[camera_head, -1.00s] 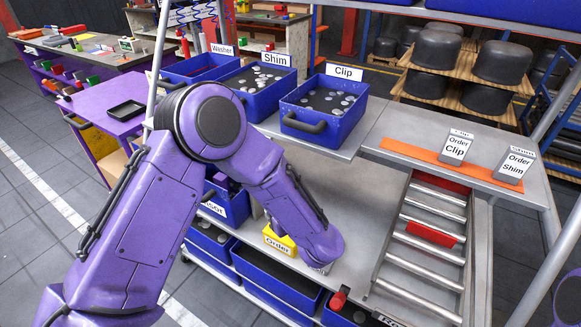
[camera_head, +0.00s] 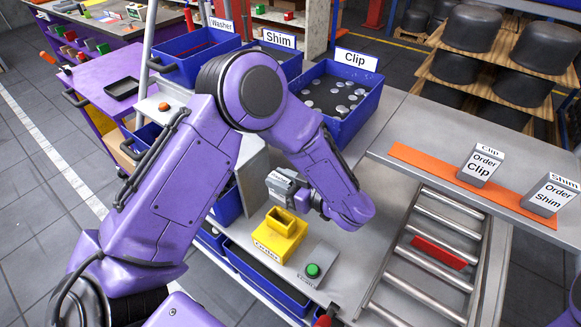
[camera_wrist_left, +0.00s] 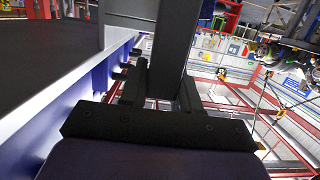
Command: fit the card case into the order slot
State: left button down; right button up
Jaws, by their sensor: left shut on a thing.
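The card case (camera_head: 281,187) is a small grey block with a pale face. My left gripper (camera_head: 304,197) is shut on it and holds it just behind and above the yellow order holder (camera_head: 272,248). The holder has a raised yellow socket with an opening on top, the order slot (camera_head: 283,222). The case is apart from the slot, as far as the head view shows. In the left wrist view the held case (camera_wrist_left: 172,45) stands tall and dark between the fingers (camera_wrist_left: 160,98). My left forearm hides part of the gripper. My right gripper is out of view.
A grey box with a green button (camera_head: 314,270) stands right of the holder. Blue bins labelled Shim (camera_head: 282,60) and Clip (camera_head: 345,125) stand behind. Two order cards (camera_head: 480,168) (camera_head: 550,196) stand on the right shelf, above a roller track (camera_head: 425,255).

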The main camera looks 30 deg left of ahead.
aim_at(281, 204)
pick_arm(q)
jog(key=shift+w, duration=0.15)
jog(key=shift+s+r, duration=0.3)
jog(key=shift+s, duration=0.4)
jog(key=shift+w+d+p, duration=0.1)
jog(key=shift+w+p, duration=0.1)
jog(key=shift+p, duration=0.3)
notch_tip(281, 204, down, 5)
jog(key=b, duration=0.3)
jog(key=shift+d, duration=0.1)
jog(key=shift+w+f+b, duration=0.1)
jog(key=shift+f+b, duration=0.4)
jog(key=shift+f, duration=0.1)
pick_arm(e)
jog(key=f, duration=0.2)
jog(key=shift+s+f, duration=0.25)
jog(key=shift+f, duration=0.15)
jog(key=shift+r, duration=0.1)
pick_arm(q)
jog(key=shift+p, duration=0.35)
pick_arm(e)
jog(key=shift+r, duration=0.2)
